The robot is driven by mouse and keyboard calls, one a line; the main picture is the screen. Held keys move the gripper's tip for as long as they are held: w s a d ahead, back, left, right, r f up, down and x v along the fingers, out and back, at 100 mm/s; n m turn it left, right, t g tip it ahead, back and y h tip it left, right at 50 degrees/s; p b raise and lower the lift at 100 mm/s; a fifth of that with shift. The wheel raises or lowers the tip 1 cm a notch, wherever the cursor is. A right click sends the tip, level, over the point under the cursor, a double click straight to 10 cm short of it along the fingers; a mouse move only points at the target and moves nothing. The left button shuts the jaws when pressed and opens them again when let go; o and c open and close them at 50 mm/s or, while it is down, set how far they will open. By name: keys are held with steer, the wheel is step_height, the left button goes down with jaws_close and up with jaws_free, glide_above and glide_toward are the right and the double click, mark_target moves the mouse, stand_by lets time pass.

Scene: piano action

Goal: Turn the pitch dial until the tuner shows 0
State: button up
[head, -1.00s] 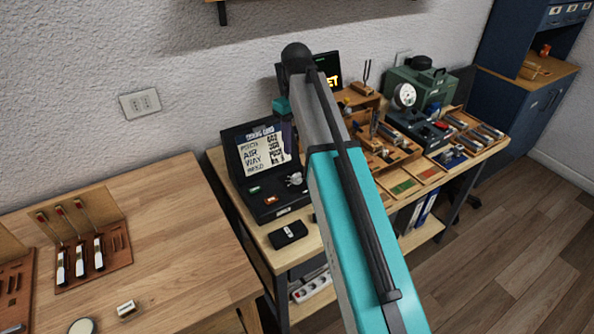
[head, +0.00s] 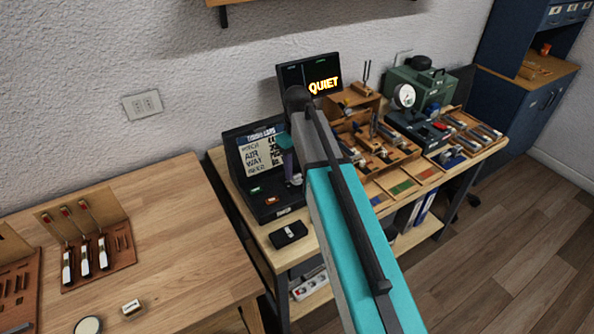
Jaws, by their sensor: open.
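The tuner screen (head: 310,76) stands at the back of the bench against the wall and reads QUIET in glowing orange letters; no 0 shows on it. The black case (head: 240,200) has an open lid with a printed card (head: 262,152), a green button and a red button on its panel. The silver knob, likely the pitch dial, is on the panel's right side, mostly hidden by my gripper. My gripper (head: 291,181) points down over that spot, and its open fingers are small and partly hidden; I cannot tell whether they touch the knob.
A small black box (head: 289,234) lies in front of the case. To the right are a wooden tool tray (head: 375,150), a green machine (head: 422,88) with a round gauge (head: 404,96), and coloured trays.

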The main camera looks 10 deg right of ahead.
mark_target(297, 178)
steer(key=shift+f, duration=1.05)
steer(key=shift+c, duration=0.2)
steer(key=c, duration=1)
